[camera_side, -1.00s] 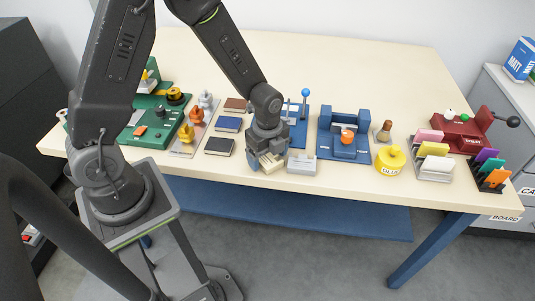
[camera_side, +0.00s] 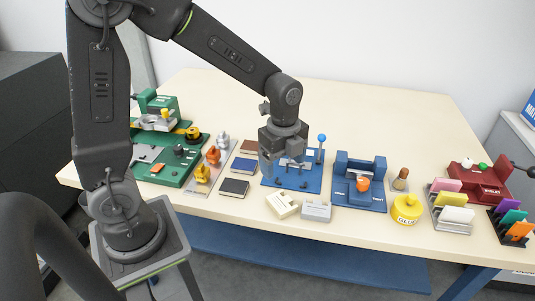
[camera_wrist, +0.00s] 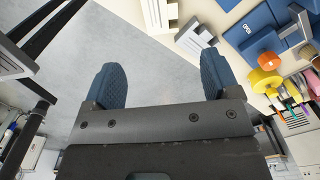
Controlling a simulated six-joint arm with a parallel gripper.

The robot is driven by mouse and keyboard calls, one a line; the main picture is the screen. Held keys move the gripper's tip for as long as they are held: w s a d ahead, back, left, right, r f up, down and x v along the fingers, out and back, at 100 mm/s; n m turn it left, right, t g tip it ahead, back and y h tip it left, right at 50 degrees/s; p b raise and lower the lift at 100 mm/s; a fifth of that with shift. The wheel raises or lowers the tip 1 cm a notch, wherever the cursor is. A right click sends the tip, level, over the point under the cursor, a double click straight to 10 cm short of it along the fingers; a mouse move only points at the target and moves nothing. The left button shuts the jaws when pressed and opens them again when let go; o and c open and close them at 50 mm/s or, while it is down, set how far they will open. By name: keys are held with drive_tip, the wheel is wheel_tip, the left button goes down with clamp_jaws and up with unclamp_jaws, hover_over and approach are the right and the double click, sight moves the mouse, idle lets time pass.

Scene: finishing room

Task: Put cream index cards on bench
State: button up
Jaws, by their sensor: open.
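The cream index cards (camera_side: 283,205) lie as a small block on the bench (camera_side: 375,110), near its front edge and slightly turned. They also show at the top of the wrist view (camera_wrist: 157,14), partly cut off by the frame. My gripper (camera_side: 282,172) hangs above and behind the cards in the side view, apart from them. In the wrist view its two blue fingers (camera_wrist: 162,76) are spread with nothing between them.
A grey block (camera_side: 316,210) sits just right of the cards. A blue fixture board (camera_side: 292,183) lies under my gripper. Dark-covered books (camera_side: 234,187) are to the left. A yellow glue pot (camera_side: 406,210) and card racks (camera_side: 452,207) stand to the right. The back of the bench is clear.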

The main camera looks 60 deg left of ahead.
drive_tip(key=s+r+n+t, duration=0.5)
drive_tip(key=s+r+n, duration=0.7)
drive_tip(key=n, duration=0.5)
drive_tip(key=shift+s+d, duration=0.3)
drive_tip(key=shift+s, duration=0.7)
